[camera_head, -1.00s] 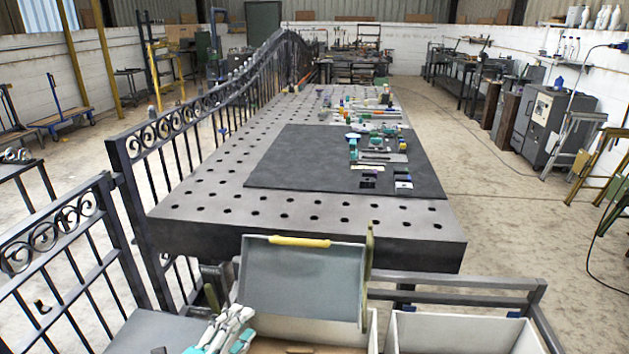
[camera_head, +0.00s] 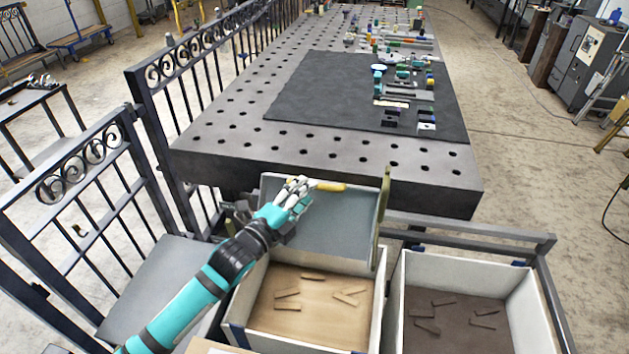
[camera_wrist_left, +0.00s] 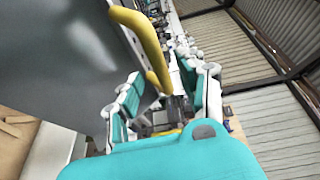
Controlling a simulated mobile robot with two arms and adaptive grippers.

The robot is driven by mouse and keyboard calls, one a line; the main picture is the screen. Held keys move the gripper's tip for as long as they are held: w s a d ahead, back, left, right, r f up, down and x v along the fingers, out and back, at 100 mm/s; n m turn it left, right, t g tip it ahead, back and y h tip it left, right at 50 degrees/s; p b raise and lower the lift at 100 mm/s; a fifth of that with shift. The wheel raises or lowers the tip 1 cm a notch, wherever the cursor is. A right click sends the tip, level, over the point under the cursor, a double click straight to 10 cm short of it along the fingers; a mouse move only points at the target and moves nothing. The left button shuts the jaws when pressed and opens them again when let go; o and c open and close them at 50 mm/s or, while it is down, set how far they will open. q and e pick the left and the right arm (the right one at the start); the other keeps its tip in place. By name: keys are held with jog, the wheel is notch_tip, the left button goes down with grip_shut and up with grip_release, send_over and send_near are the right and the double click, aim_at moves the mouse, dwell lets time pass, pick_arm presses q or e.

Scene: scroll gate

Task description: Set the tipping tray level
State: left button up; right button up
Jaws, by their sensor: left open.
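The tipping tray (camera_head: 330,225) is a grey panel with pale rims, tilted steeply up at the back of the left wooden-floored box. A yellow handle (camera_head: 333,187) runs along its upper edge. My left gripper (camera_head: 300,186), white and teal, is open at the left end of the handle, in front of the tray's upper left. In the left wrist view, the yellow handle (camera_wrist_left: 150,50) reaches down toward the space between the open fingers (camera_wrist_left: 168,95), and the grey tray (camera_wrist_left: 60,60) fills the upper left. Whether a finger touches the handle cannot be told. My right gripper is not in view.
The left box (camera_head: 249,340) and the right box (camera_head: 396,310) hold several small brown strips. An olive upright post (camera_head: 383,210) stands at the tray's right edge. The perforated steel table (camera_head: 240,135) lies behind, and a dark scroll gate (camera_head: 85,180) stands left.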

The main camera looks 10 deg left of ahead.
pick_arm(q)
jog(key=x, duration=0.4)
jog(key=shift+w+d, duration=0.1)
jog(key=shift+w, duration=0.1)
jog(key=shift+c, duration=0.4)
jog(key=shift+f, duration=0.1)
grip_shut()
